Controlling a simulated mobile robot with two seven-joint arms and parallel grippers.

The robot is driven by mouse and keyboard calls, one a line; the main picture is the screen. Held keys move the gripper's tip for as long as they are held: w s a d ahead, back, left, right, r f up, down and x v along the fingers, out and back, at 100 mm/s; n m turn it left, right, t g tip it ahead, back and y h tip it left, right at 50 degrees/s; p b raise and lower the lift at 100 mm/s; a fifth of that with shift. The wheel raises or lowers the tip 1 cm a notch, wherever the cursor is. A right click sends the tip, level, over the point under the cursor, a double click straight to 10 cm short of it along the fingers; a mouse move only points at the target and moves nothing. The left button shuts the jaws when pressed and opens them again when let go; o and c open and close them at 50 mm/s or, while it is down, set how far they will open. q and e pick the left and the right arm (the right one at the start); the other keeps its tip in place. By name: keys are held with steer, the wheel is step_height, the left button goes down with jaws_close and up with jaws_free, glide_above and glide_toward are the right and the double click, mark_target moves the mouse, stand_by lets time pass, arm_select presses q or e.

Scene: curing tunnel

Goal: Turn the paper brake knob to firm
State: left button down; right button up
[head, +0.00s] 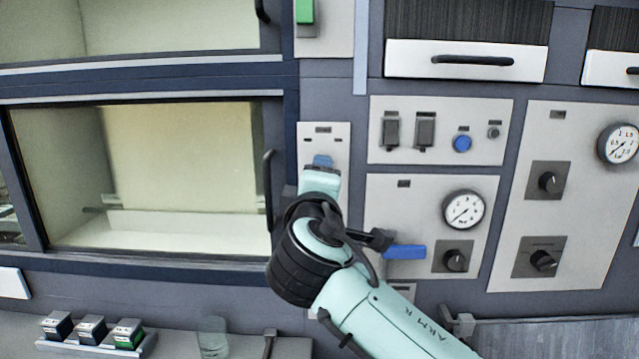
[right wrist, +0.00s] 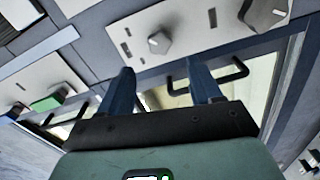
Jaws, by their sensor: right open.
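My right gripper (head: 322,162) is in front of the narrow pale panel (head: 312,136) and covers its middle in the head view. In the right wrist view my right gripper (right wrist: 160,70) is open, its two blue fingers apart and empty. A grey knob (right wrist: 160,41) on a pale panel (right wrist: 110,42) shows just beyond the gap between the fingertips, apart from them. A second grey knob (right wrist: 264,13) is at the upper right. The labels are too small to read, so I cannot tell which is the paper brake knob. My left gripper is not in view.
A glass-fronted chamber (head: 180,180) with a dark handle (head: 268,190) is left of my arm. Right of it are switches (head: 408,133), a gauge (head: 464,210), a blue lever (head: 405,252) and black knobs (head: 455,260). A glass (head: 212,338) and small boxes stand below.

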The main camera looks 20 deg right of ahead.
steer(key=v, duration=0.5)
steer(key=shift+s+a+b, duration=0.15)
steer(key=shift+s+b, duration=0.15)
steer(key=shift+b, duration=0.05)
